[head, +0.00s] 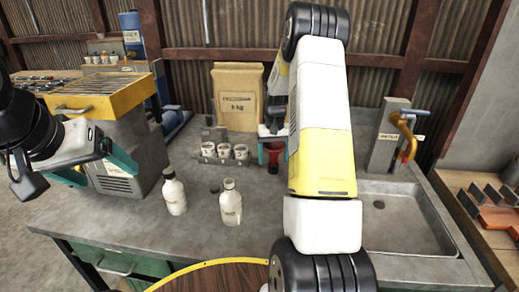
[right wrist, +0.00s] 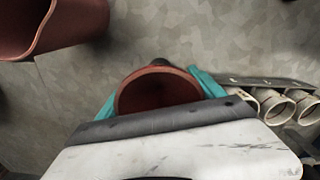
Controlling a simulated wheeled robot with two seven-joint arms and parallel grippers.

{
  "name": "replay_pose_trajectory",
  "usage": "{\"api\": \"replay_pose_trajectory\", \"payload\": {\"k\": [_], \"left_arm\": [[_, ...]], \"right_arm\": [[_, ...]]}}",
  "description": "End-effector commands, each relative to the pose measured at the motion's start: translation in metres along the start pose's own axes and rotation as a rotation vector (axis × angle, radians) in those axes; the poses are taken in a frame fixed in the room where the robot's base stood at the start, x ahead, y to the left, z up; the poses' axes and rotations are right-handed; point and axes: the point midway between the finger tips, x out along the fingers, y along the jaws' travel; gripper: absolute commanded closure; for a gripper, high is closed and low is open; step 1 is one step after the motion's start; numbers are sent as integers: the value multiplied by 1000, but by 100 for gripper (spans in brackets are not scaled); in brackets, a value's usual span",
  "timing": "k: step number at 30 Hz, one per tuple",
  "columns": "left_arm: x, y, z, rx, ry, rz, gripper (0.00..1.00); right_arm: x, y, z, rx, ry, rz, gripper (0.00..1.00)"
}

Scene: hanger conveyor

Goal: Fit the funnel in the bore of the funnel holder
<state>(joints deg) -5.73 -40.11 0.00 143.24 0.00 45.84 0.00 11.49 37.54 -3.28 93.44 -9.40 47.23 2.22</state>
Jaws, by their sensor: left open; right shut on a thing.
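The red funnel (head: 273,152) is between the teal fingers of my right gripper (head: 272,140), at the back of the grey worktop. In the right wrist view my right gripper (right wrist: 158,80) is shut on the funnel (right wrist: 160,95), whose wide round mouth faces the camera. Its lower end is hidden, so I cannot tell whether it touches anything. I cannot clearly make out the funnel holder or its bore; my right arm covers part of the worktop. My left gripper (head: 95,167) is open and empty at the left, near the yellow-topped grey machine (head: 110,100).
A rack of white cups (head: 222,160) stands left of the funnel. Two white bottles (head: 231,207) stand nearer the front. A paper sack (head: 238,95) is behind, a sink (head: 400,222) at right. A reddish-brown round vessel (right wrist: 50,25) shows in the right wrist view, apart from the funnel.

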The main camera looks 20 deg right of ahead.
Motion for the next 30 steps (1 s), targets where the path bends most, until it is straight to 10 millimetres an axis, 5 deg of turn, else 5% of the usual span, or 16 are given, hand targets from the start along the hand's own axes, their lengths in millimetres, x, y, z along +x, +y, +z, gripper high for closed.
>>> {"api": "replay_pose_trajectory", "payload": {"k": [30], "left_arm": [[0,0,0,0,0,0,19]], "right_arm": [[8,0,0,0,0,0,64]]}}
